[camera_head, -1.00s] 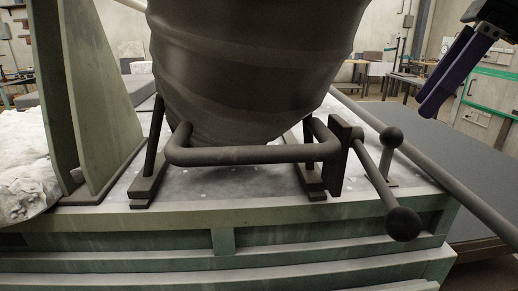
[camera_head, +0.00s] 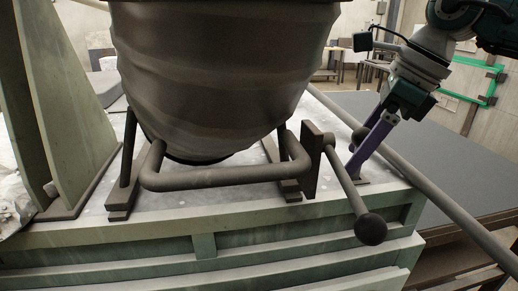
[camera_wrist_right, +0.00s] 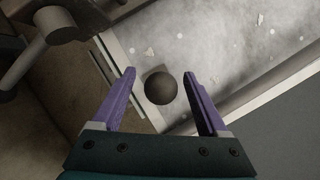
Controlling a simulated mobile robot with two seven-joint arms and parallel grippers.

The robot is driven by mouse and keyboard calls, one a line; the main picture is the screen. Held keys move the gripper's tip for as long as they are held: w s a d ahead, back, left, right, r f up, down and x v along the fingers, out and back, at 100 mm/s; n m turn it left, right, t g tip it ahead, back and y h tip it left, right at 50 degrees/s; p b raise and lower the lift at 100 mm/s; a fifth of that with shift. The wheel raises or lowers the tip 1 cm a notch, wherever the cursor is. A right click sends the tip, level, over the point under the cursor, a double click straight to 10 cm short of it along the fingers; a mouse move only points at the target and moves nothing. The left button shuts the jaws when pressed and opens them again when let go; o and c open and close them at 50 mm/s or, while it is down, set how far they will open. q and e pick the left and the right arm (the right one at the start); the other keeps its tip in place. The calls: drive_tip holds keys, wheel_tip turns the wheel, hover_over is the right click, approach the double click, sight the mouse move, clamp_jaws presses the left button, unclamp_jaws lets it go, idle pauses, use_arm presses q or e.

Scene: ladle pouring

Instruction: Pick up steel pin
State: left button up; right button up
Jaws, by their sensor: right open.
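The steel pin (camera_head: 360,136) is a dark ball-headed pin standing upright near the right corner of the table top. My right gripper (camera_head: 353,168) is tilted down at it, and its purple fingers partly hide the pin. In the right wrist view the pin's round head (camera_wrist_right: 160,88) shows between the two spread fingers of the right gripper (camera_wrist_right: 159,75), with gaps on both sides. The right gripper is open and empty. My left gripper is not in view.
A large dark ladle (camera_head: 215,75) stands on the green-framed table (camera_head: 205,245). A bent bar (camera_head: 215,179) and a ball-ended lever (camera_head: 370,229) are close to the pin's left. A long rod (camera_head: 430,190) runs past on the right. A dark grey surface (camera_head: 455,165) lies beyond.

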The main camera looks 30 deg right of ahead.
clamp_jaws()
idle(0.5)
